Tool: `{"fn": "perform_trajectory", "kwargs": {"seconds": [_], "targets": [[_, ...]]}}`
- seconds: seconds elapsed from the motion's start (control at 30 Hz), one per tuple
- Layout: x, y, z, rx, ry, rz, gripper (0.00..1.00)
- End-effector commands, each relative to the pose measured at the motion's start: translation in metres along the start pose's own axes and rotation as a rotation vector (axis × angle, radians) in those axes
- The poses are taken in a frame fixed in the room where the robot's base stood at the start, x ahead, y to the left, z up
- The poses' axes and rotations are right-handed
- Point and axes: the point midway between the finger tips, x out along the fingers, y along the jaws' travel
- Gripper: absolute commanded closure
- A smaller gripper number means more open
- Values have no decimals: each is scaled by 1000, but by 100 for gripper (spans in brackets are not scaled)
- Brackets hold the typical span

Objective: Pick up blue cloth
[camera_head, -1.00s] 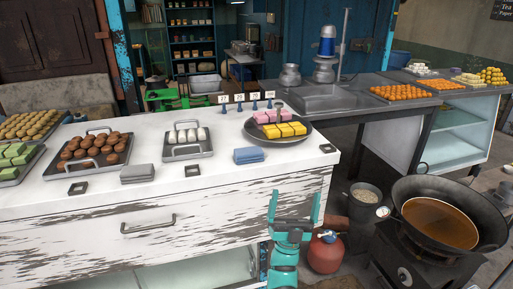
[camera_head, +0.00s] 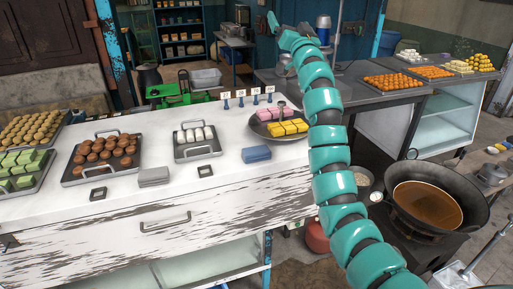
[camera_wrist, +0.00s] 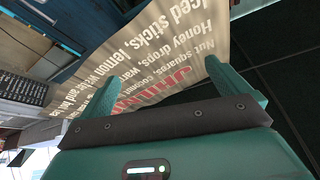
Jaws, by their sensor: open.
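The blue cloth (camera_head: 257,153) lies folded on the white counter (camera_head: 225,178), near its front edge at the right. A grey folded cloth (camera_head: 154,176) lies to its left. My teal arm is raised at the right of the counter in the head view. My gripper (camera_head: 284,28) is at its top end, high above the counter and well away from the blue cloth. In the wrist view my gripper (camera_wrist: 172,85) shows two teal fingers spread apart with nothing between them. The wrist camera faces a hanging sign, and the cloth is not in that view.
A round pan (camera_head: 262,130) of pink and yellow sweets stands just behind the blue cloth. A tray of white sweets (camera_head: 196,151) and a tray of brown balls (camera_head: 101,171) stand left. A wok (camera_head: 473,203) of oil is at the right. Counter around the cloth's front is clear.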

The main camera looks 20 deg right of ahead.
Motion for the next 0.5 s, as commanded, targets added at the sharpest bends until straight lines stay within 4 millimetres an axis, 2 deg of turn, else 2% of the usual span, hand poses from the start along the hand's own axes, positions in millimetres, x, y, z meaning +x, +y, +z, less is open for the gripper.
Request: {"fn": "perform_trajectory", "kwargs": {"seconds": [0.03,0.07,0.17,0.23,0.33,0.4,0.5], "targets": [[9,-15,-5,-21,-89,-15,0],[12,-22,1,-31,-150,-21,0],[8,-38,38,-55,-373,-25,0],[-3,-45,68,-72,-534,-20,0],[-29,-52,112,-97,-769,-3,0],[-54,-54,136,-122,-933,16,0],[-92,-56,162,-160,-1147,48,0]]}}
